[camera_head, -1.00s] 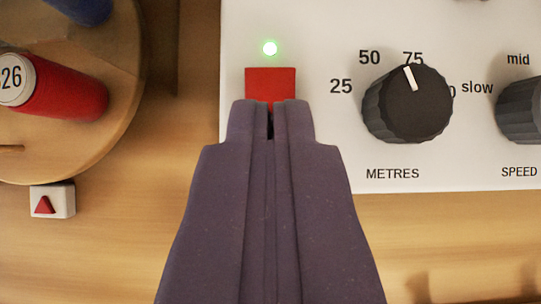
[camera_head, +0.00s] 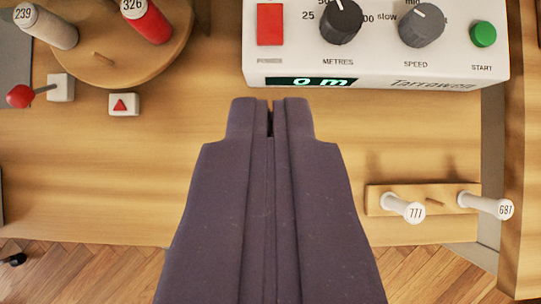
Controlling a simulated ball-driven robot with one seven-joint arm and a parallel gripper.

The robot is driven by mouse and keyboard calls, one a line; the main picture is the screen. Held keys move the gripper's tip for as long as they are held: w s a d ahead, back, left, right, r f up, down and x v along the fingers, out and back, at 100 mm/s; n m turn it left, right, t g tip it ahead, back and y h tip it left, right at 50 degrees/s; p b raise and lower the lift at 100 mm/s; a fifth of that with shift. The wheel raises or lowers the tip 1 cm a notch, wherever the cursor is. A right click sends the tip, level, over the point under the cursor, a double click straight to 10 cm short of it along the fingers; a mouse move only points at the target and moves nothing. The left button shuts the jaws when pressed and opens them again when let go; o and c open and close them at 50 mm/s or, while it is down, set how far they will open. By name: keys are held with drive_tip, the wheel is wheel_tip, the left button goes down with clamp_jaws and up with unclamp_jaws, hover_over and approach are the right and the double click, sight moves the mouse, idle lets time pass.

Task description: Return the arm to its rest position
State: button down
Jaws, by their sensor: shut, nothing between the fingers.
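My gripper (camera_head: 270,103) is shut and empty in the lower middle of the view. Its fingertips are in front of the wooden table top (camera_head: 160,185), just below the front face of a white control box (camera_head: 375,70). It appears apart from the box. The box has a red switch (camera_head: 270,24), a METRES knob (camera_head: 341,21), a SPEED knob (camera_head: 422,25) and a green START button (camera_head: 483,34). Its display (camera_head: 310,82) reads "0 m".
A round wooden stand (camera_head: 110,65) holds spools 239 (camera_head: 50,28) and 326 (camera_head: 148,20). Below it are a red-knobbed lever (camera_head: 20,96) and a white button with a red triangle (camera_head: 123,103). A wooden rack (camera_head: 430,195) with spools 777 (camera_head: 405,209) and 687 (camera_head: 485,204) is at right.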

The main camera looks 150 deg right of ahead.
drive_tip(key=w+d+r+m+t+h+b, duration=0.15)
drive_tip(key=w+r, duration=0.25)
drive_tip(key=r, duration=0.5)
drive_tip(key=w+d+r+m+t+h, duration=0.1)
drive_tip(key=w+d+r+t, duration=0.2)
drive_tip(key=r, duration=0.6)
drive_tip(key=w+d+r+m+t+h+b, duration=0.1)
drive_tip(key=w+d+r+h, duration=0.15)
drive_tip(key=w+r, duration=0.5)
drive_tip(key=s+d+r+m+t, duration=0.1)
drive_tip(key=s+r, duration=0.3)
drive_tip(key=r, duration=0.6)
drive_tip(key=s+d+r+m+t+b, duration=0.1)
drive_tip(key=s+r, duration=0.4)
drive_tip(key=r, duration=0.5)
drive_tip(key=s+d+r+m+t, duration=0.1)
drive_tip(key=s+r, duration=0.4)
drive_tip(key=r, duration=0.5)
drive_tip(key=shift+d+r+y, duration=0.15)
drive_tip(key=shift+r+y, duration=0.2)
drive_tip(key=shift+y, duration=0.05)
drive_tip(key=shift+t, duration=0.25)
